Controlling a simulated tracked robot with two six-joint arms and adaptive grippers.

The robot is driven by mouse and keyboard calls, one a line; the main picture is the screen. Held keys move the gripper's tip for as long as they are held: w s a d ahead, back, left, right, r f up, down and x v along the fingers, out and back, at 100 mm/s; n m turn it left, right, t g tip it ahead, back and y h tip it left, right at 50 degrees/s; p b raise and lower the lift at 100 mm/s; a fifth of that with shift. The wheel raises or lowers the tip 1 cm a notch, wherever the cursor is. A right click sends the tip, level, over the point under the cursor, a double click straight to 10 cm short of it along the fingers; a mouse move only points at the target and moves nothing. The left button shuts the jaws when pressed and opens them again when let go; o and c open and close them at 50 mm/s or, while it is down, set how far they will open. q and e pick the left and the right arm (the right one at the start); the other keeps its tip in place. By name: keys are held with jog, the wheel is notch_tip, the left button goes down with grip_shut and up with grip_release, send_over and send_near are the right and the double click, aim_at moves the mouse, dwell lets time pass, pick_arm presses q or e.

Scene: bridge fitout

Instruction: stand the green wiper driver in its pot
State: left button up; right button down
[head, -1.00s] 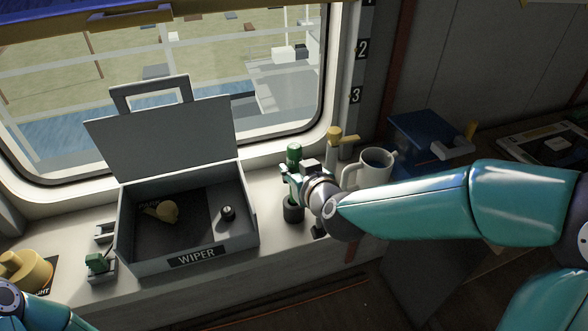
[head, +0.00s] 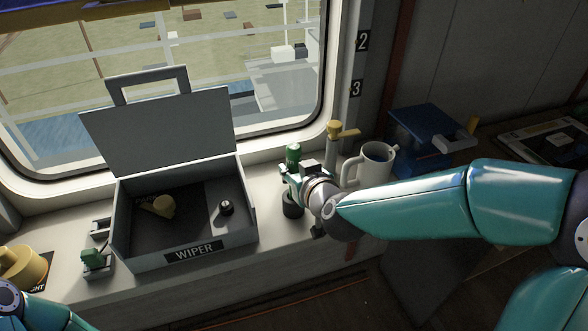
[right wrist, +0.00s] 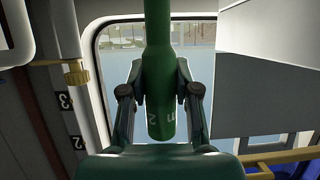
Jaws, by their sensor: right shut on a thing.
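The green wiper driver (head: 293,155) is upright in my right gripper (head: 292,176), with its green top showing above the fingers. In the right wrist view, the green driver (right wrist: 160,90) stands between the two dark fingers of the right gripper (right wrist: 160,98), which are shut on it. A dark round pot (head: 292,206) stands on the sill just below the gripper. The gripper hides the driver's lower part, so I cannot tell whether its tip is inside the pot. My left gripper is not in view.
An open grey box labelled WIPER (head: 194,253) stands left of the pot, holding a yellow knob (head: 162,206) and a dark knob (head: 226,208). A blue box (head: 425,135) is farther right.

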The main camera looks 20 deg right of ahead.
jog(key=shift+f+b, duration=1.25)
jog(key=shift+f, duration=0.2)
jog(key=shift+f, duration=0.15)
jog(key=c, duration=0.8)
grip_release()
jog(key=shift+o, duration=0.2)
jog(key=v, duration=1.2)
